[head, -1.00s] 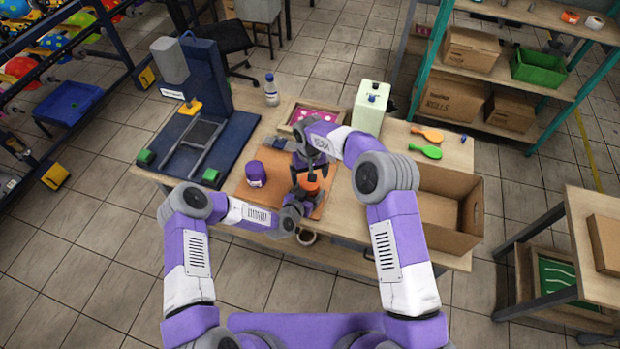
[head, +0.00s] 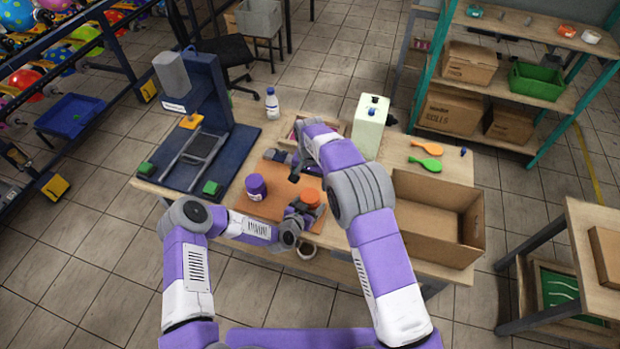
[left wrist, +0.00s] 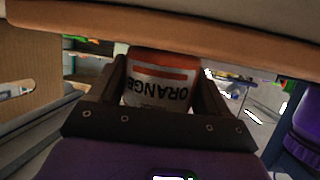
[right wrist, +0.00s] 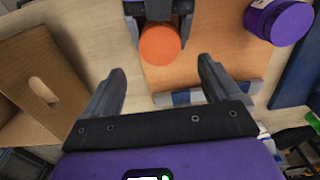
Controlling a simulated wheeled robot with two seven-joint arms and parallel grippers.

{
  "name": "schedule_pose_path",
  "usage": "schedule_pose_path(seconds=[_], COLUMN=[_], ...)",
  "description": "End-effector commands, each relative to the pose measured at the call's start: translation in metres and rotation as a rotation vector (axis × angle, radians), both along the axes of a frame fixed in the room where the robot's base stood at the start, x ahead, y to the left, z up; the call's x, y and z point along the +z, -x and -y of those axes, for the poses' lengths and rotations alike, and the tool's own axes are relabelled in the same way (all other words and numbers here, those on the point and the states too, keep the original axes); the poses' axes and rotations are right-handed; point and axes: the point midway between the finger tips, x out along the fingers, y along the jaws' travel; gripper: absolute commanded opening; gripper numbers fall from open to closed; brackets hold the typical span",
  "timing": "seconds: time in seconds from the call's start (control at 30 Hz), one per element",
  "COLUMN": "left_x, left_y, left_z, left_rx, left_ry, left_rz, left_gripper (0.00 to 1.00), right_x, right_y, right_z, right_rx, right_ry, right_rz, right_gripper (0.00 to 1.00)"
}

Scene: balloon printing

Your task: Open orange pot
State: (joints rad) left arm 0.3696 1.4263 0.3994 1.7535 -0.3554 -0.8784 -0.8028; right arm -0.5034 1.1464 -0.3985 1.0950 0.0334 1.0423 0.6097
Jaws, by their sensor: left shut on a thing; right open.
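The orange pot (head: 309,197) is on or just above the brown board, its round orange top uncovered from above in the right wrist view (right wrist: 160,45). My left gripper (head: 302,212) is shut around its body from the near side. The left wrist view shows the white label with upside-down "ORANGE" lettering (left wrist: 158,92) between the two fingers. My right gripper (head: 295,177) is open and empty, partly hidden by its own arm. In the right wrist view its spread fingers (right wrist: 162,70) stand apart from the orange top, which shows beyond the gap between them.
A purple pot (head: 256,187) stands left on the brown board (head: 262,208). A printing press (head: 205,140) is further left. An open cardboard box (head: 435,222) stands to the right, with a white canister (head: 369,130) and two paddle shapes (head: 426,157) behind.

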Motion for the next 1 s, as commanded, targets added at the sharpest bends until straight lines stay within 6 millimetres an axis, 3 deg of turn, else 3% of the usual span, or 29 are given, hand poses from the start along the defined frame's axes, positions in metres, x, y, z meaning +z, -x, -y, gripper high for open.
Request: schedule_pose_path(seconds=[0.4, 0.83, 0.87, 1.0], left_x=[0.0, 0.0, 0.0, 0.0], left_y=[0.0, 0.0, 0.0, 0.0], left_z=[0.0, 0.0, 0.0, 0.0], left_rx=[0.0, 0.0, 0.0, 0.0], left_ry=[0.0, 0.0, 0.0, 0.0], left_rz=[-0.001, -0.001, -0.001, -0.001], left_gripper=[0.0, 0.0, 0.0, 0.0], right_x=[-0.062, -0.074, -0.074, -0.074], right_y=[0.001, 0.0, 0.0, 0.0], right_z=[0.0, 0.0, 0.0, 0.0], right_rx=[0.001, 0.003, 0.003, 0.003], right_ry=[0.001, 0.0, 0.0, 0.0], right_rz=[-0.003, -0.001, -0.001, -0.001], right_gripper=[0.9, 0.9, 0.89, 0.67])
